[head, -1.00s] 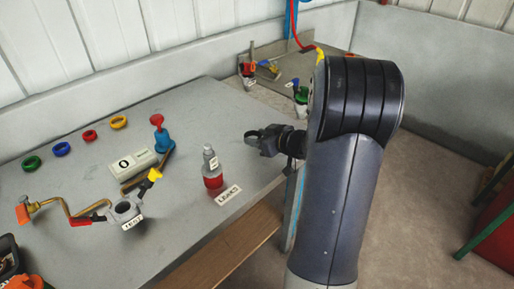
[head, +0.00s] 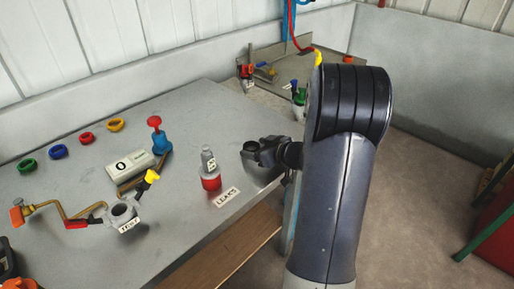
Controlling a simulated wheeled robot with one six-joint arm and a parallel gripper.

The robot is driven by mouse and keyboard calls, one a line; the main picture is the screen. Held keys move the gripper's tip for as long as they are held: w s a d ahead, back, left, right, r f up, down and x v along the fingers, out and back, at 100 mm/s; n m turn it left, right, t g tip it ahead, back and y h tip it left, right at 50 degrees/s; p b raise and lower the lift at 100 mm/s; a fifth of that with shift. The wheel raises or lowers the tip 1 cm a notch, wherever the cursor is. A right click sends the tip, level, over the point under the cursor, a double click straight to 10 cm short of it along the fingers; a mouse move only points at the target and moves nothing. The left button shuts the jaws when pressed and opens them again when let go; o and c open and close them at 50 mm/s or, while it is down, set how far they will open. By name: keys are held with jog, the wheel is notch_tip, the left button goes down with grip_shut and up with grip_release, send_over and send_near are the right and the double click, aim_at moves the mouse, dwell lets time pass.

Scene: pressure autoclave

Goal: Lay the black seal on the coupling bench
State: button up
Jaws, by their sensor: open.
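I cannot make out the black seal in the head view. My gripper (head: 250,150) is open, over or beside the right edge of the grey bench (head: 100,190); its height above the top is hard to judge. My dark gripper is small in the view, and I cannot tell whether anything dark is between its fingers. I cannot tell from a label which surface is the coupling bench. Green (head: 27,166), blue (head: 58,151), red (head: 87,138) and yellow (head: 116,125) rings lie in a row at the back left of the grey bench.
A red and grey bottle (head: 210,174) stands left of my gripper, near a LEAKS label (head: 227,197). A grey TEST fitting (head: 122,212), a white box (head: 130,164) and a blue piece with a red knob (head: 157,138) are further left. A second surface (head: 310,70) lies behind.

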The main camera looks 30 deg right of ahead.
jog(key=shift+r, duration=0.15)
jog(key=p+v, duration=0.1)
jog(key=v, duration=1.1)
jog(key=shift+p, duration=0.4)
jog(key=shift+w, duration=0.1)
jog(key=b+x, duration=0.1)
jog(key=x, duration=0.5)
jog(key=b+x, duration=0.1)
jog(key=x, duration=0.5)
jog(key=shift+f, duration=0.3)
jog(key=shift+r+p, duration=0.65)
jog(key=shift+r, duration=1.35)
jog(key=shift+f, duration=0.15)
